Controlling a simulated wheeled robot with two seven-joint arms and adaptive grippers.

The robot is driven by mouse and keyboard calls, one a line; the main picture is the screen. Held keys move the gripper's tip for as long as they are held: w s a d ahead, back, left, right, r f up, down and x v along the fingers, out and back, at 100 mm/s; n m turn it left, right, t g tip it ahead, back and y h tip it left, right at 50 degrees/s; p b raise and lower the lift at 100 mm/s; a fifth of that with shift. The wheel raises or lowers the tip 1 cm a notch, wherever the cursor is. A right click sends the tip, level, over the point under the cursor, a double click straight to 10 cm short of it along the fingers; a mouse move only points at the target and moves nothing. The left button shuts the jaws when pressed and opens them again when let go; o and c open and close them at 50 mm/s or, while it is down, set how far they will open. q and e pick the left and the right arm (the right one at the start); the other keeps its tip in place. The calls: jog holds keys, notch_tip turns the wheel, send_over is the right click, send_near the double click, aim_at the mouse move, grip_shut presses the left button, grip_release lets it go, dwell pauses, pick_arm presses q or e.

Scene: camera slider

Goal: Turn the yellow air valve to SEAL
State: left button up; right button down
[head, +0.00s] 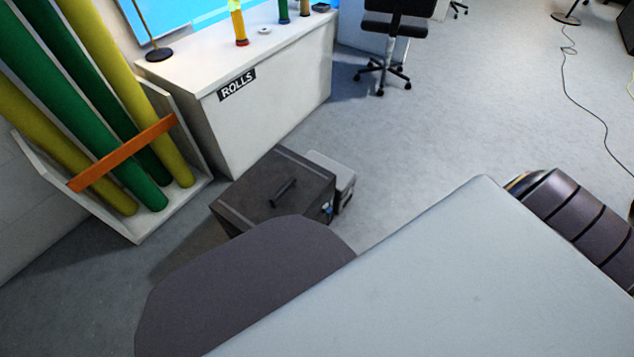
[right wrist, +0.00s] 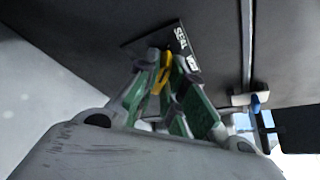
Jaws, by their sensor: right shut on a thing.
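The yellow air valve (right wrist: 161,78) shows in the right wrist view as a small yellow piece on the underside or face of a dark grey panel. My right gripper (right wrist: 165,64), with green finger pads, is closed around it and hides much of it. A black label plate (right wrist: 183,45) behind the fingertips reads SEAL, with a second, unreadable word in a white patch. Which way the valve points I cannot tell. In the head view the valve is not visible; a dark grey box (head: 262,195) with a black handle stands on the floor. My left gripper is in neither view.
A smaller light grey box (head: 332,172) stands against the dark box. A white cabinet marked ROLLS (head: 270,105) and a rack of green and yellow rolls (head: 128,158) stand left. A blue knob (right wrist: 256,102) shows beside the panel. Floor at right is open around a chair (head: 385,45).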

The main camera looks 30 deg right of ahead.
jog(key=shift+s, duration=0.1)
jog(key=c, duration=1.5)
grip_release()
jog(key=shift+r, duration=0.25)
jog(key=shift+r, duration=1.45)
jog(key=shift+w+d+r, duration=0.1)
jog(key=shift+w+r, duration=0.05)
jog(key=shift+r, duration=0.3)
jog(key=shift+w+d+r, duration=0.1)
jog(key=shift+w+r, duration=0.05)
jog(key=shift+r, duration=0.25)
jog(key=shift+s+a+r, duration=0.1)
jog(key=shift+s+r, duration=0.05)
jog(key=shift+r, duration=1.05)
jog(key=shift+s+a+r, duration=0.1)
jog(key=shift+r, duration=1.1)
